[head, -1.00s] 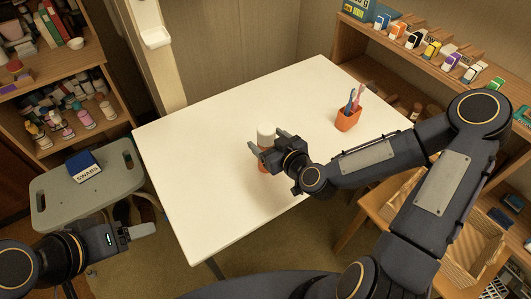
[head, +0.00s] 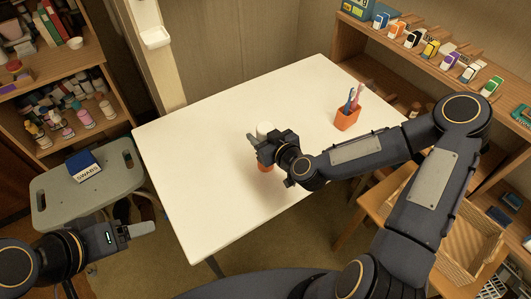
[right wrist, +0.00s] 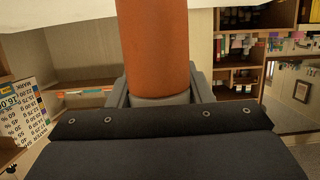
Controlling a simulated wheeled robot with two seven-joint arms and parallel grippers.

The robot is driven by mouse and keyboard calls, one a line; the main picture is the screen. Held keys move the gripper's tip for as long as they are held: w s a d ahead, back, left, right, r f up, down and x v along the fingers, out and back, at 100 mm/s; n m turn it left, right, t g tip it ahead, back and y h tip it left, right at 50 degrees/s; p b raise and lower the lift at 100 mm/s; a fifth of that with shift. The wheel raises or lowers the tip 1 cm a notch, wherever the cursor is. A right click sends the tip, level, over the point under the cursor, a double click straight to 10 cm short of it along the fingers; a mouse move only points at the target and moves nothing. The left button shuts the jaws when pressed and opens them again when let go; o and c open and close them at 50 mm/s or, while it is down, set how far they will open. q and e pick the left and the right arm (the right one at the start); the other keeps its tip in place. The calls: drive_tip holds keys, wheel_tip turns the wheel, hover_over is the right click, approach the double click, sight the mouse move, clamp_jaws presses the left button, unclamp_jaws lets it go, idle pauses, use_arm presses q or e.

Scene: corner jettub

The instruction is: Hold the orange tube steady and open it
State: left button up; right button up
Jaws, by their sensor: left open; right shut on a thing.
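The orange tube (head: 265,168) stands upright on the white table (head: 205,130), its white cap (head: 265,128) showing above my right gripper. My right gripper (head: 257,147) is shut on the tube near its white cap end; its fingers hide the middle of the tube in the head view. In the right wrist view the orange body (right wrist: 153,45) rises above a pale band (right wrist: 160,100) between the fingers. My left gripper (head: 140,230) is open and empty, low at the left, well away from the tube.
An orange cup (head: 347,119) with toothbrushes stands on the table to the right of the tube. A grey stool (head: 60,205) with a blue-and-white swabs box (head: 83,166) is left of the table. Shelves stand on both sides. Much of the tabletop is clear.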

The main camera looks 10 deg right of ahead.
sight(265, 128)
drive_tip(key=shift+r, duration=0.15)
drive_tip(key=shift+r, duration=0.5)
drive_tip(key=r, duration=0.3)
drive_tip(key=shift+s, duration=0.25)
drive_tip(key=s+d+r, duration=0.1)
drive_tip(key=s+r, duration=0.7)
drive_tip(key=s, duration=0.5)
drive_tip(key=shift+s+r+p, duration=0.25)
drive_tip(key=shift+r+p, duration=0.1)
drive_tip(key=shift+d, duration=0.1)
